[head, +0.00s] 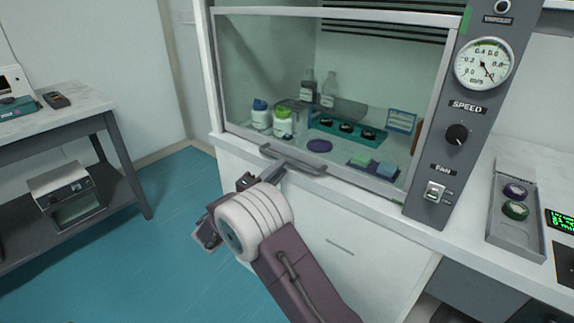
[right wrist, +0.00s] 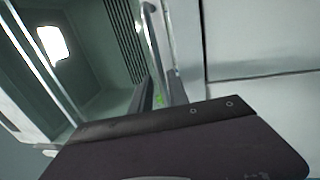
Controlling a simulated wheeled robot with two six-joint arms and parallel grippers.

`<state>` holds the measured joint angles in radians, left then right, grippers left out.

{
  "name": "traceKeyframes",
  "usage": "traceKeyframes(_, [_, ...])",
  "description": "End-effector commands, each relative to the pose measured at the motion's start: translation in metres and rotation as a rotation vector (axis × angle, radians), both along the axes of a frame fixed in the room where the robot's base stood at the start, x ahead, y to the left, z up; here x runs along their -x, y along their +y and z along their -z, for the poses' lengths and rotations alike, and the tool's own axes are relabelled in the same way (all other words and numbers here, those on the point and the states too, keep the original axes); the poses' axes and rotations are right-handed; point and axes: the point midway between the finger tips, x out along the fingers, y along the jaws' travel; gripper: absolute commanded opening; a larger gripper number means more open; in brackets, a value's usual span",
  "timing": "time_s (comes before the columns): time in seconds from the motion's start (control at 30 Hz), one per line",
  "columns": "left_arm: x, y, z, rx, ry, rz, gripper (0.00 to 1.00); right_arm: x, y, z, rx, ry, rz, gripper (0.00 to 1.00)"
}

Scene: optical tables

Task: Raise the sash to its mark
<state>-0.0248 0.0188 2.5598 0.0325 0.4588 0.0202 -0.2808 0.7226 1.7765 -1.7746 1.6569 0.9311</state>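The sash (head: 340,75) is a clear pane in a pale frame across the fume hood's front. It is down, with its lower edge close to the sill. A grey bar handle (head: 305,166) runs along its lower edge. A green mark (head: 466,20) is on the right post, near the pane's top. My right gripper (head: 260,178) is just below and left of the handle's left end. Its fingers look apart, with nothing seen between them; contact with the handle cannot be told. My left gripper is not in view.
Behind the pane are bottles (head: 283,122), a teal rack (head: 347,130) and a purple disc (head: 319,146). Right of the sash is a panel with a gauge (head: 483,64), speed knob (head: 457,135) and fan switch (head: 436,192). A side table (head: 75,115) stands left; the floor between is clear.

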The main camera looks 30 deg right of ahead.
Motion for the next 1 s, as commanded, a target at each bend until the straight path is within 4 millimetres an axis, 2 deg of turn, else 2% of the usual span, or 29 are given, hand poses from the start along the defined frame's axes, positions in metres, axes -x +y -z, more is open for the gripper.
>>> traceKeyframes(0.1, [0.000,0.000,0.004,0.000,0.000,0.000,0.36,-0.008,-0.022,-0.003,-0.001,-0.003,0.004,0.21])
traceKeyframes(0.3, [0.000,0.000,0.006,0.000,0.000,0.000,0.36,-0.017,-0.041,-0.008,-0.001,-0.002,0.001,0.21])
traceKeyframes(0.57, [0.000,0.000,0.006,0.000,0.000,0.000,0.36,-0.018,-0.042,-0.009,-0.001,-0.001,0.000,0.21])
traceKeyframes(0.63, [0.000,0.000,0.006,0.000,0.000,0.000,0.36,-0.017,-0.042,-0.009,0.000,-0.001,0.000,0.01])
traceKeyframes(0.67, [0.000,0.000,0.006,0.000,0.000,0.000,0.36,-0.017,-0.042,-0.009,0.000,-0.001,0.000,0.00])
traceKeyframes(1.0, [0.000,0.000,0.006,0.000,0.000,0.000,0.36,-0.017,-0.042,-0.009,-0.001,0.000,0.000,0.00])
